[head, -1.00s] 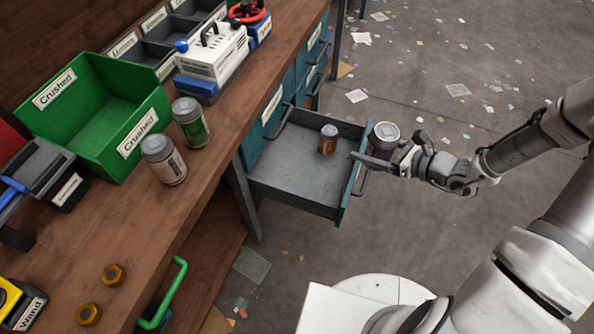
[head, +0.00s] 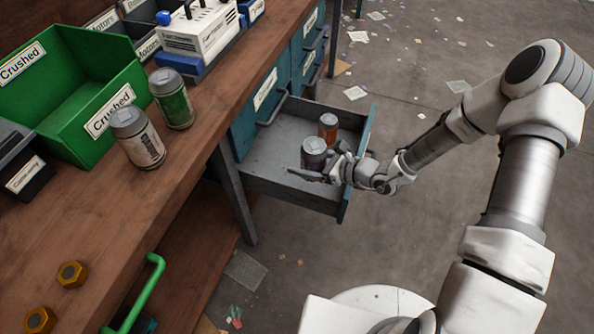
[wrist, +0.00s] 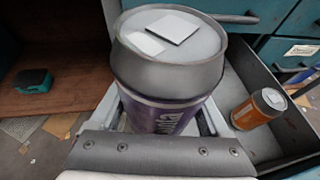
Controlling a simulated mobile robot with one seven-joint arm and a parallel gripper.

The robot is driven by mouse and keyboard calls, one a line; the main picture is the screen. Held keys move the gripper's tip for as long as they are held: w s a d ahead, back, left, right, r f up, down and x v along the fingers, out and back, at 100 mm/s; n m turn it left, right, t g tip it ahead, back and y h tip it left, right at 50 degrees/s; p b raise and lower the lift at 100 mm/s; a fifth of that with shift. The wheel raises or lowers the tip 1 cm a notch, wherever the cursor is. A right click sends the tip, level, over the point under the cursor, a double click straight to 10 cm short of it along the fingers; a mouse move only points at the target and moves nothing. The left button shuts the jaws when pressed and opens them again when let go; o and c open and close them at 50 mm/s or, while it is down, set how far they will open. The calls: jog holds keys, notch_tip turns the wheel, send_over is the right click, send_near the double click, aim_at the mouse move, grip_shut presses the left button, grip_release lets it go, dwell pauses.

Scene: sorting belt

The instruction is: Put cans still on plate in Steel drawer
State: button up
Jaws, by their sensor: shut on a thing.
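My gripper (head: 322,172) is shut on a purple can with a grey lid (head: 314,150), inside the open drawer (head: 272,150). The can looks upright; I cannot tell whether it touches the drawer floor. It fills the middle of the wrist view (wrist: 172,80). An orange can (head: 328,127) stands behind it in the drawer, and to its right in the wrist view (wrist: 258,108). A green can (head: 174,104) and a beige can (head: 140,142) stand on the wooden bench. I see no plate, and no readable Steel label.
A green bin marked Crushed (head: 120,85) stands on the bench (head: 150,215) beside the cans. Gold nuts (head: 71,274) lie at the front. A green handle (head: 140,295) sticks out below the bench edge. Teal closed drawers (head: 300,65) are behind the open one.

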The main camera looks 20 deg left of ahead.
notch_tip(320, 180, down, 6)
jog(key=w+a+b, duration=0.1)
jog(key=a+b, duration=0.1)
jog(key=shift+a+r, duration=0.15)
jog(key=shift+r, duration=0.1)
jog(key=shift+f+b, duration=0.3)
jog(key=shift+b, duration=0.1)
jog(key=o, duration=1.2)
jog(key=shift+c, duration=0.2)
